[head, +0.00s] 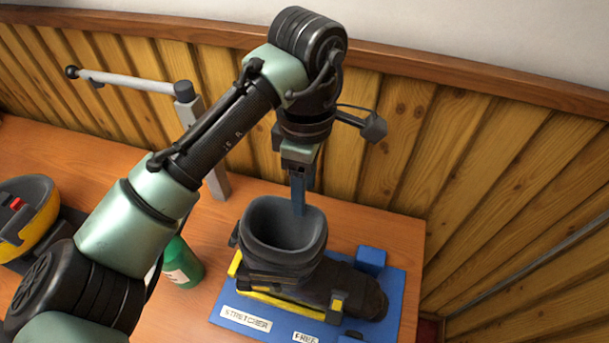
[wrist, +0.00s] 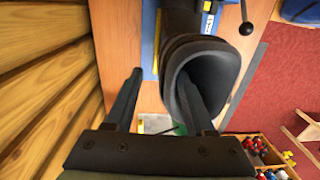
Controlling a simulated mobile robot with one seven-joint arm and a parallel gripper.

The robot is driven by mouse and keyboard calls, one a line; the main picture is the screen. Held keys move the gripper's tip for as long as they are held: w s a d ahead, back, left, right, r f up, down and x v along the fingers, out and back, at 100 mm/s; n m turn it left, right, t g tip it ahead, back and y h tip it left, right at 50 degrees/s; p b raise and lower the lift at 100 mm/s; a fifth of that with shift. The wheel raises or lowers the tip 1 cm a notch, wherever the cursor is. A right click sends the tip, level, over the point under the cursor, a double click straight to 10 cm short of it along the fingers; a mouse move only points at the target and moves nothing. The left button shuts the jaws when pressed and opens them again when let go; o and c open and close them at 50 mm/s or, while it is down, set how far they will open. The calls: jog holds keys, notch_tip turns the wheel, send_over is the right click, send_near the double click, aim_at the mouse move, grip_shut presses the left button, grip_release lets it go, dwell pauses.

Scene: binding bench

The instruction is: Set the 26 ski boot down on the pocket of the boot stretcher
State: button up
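The dark ski boot (head: 285,235) with yellow trim stands upright on the blue boot stretcher (head: 390,318), its toe pointing right. No 26 can be read on it. The stretcher's front carries the labels STRETCHER and FREE; the pocket under the boot is hidden. My gripper (head: 299,208) points down at the far rim of the boot's cuff. In the wrist view, my gripper (wrist: 160,74) has its fingers wide apart. The right finger is inside the opening of the boot (wrist: 212,68); the left is outside, with a gap to the cuff wall.
A green bottle (head: 181,264) stands left of the stretcher. A yellow and black object (head: 30,225) lies at the far left. A grey post (head: 216,178) with a bar rises behind. A wooden plank wall (head: 480,185) closes the back. A crate (wrist: 278,163) of small items shows in the wrist view.

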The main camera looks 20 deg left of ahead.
notch_tip(320, 180, up, 13)
jog(key=shift+w+p, duration=0.3)
jog(key=shift+p, duration=0.1)
jog(key=shift+d, duration=0.1)
jog(key=w+d+r+m+t+h, duration=0.2)
jog(key=w+d+r+m+t, duration=0.15)
jog(key=d, duration=0.35)
jog(key=w+d+r+m+t+h, duration=0.2)
jog(key=d+r+m+t, duration=0.15)
jog(key=d, duration=0.35)
jog(key=w+d+r+m+t+h, duration=0.2)
jog(key=w+d+r+m, duration=0.15)
jog(key=d, duration=0.35)
jog(key=s+d+r+m+t+h, duration=0.1)
jog(key=d+r+m+t+h, duration=0.3)
jog(key=r, duration=0.5)
jog(key=s+a+r+m+t+y, duration=0.3)
jog(key=s+a+r+t+y, duration=0.7)
jog(key=s+a+r+t, duration=0.3)
jog(key=shift+s+a+t, duration=0.35)
jog(key=shift+a+t, duration=0.65)
jog(key=shift+a, duration=0.2)
jog(key=shift+m, duration=0.25)
